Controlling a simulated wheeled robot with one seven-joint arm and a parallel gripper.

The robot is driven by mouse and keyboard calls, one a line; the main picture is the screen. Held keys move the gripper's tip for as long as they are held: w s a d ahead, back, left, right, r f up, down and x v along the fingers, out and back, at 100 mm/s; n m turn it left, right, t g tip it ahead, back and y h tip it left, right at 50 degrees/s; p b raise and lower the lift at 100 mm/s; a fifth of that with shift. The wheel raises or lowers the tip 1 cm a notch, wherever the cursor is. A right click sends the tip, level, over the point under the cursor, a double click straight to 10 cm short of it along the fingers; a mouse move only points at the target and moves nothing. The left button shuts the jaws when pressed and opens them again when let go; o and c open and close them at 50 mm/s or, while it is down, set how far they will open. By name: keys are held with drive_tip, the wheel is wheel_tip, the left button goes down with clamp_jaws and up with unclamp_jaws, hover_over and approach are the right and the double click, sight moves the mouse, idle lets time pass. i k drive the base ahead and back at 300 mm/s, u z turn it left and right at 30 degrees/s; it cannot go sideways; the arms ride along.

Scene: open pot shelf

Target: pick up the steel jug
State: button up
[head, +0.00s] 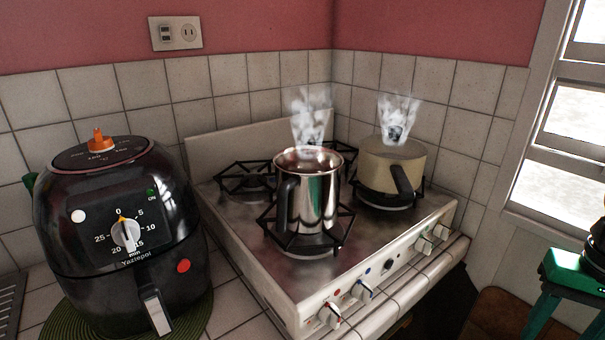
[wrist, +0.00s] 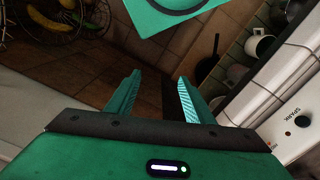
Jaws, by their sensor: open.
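The steel jug (head: 318,200) stands upright on the front burner of the stove, with steam rising above it. It is shiny, with dark liquid showing at its open top and a black handle (head: 285,203) on its front left side. My gripper (wrist: 157,98) is open and empty in the wrist view, its two green fingers apart over the floor. The jug is not in the wrist view, and my gripper's fingers are not seen in the head view.
A cream pot (head: 392,165) with a dark handle steams on the burner behind right. A black air fryer (head: 115,235) stands left of the stove (head: 265,262). In the wrist view, the stove front (wrist: 293,125) and cups (wrist: 262,48) are at right, and wire baskets with bananas at upper left.

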sight(302, 196)
drive_tip(key=z, duration=0.55)
drive_tip(key=k, duration=0.9)
drive_tip(key=z, duration=0.1)
drive_tip(key=i, duration=0.5)
drive_tip(key=u, duration=0.2)
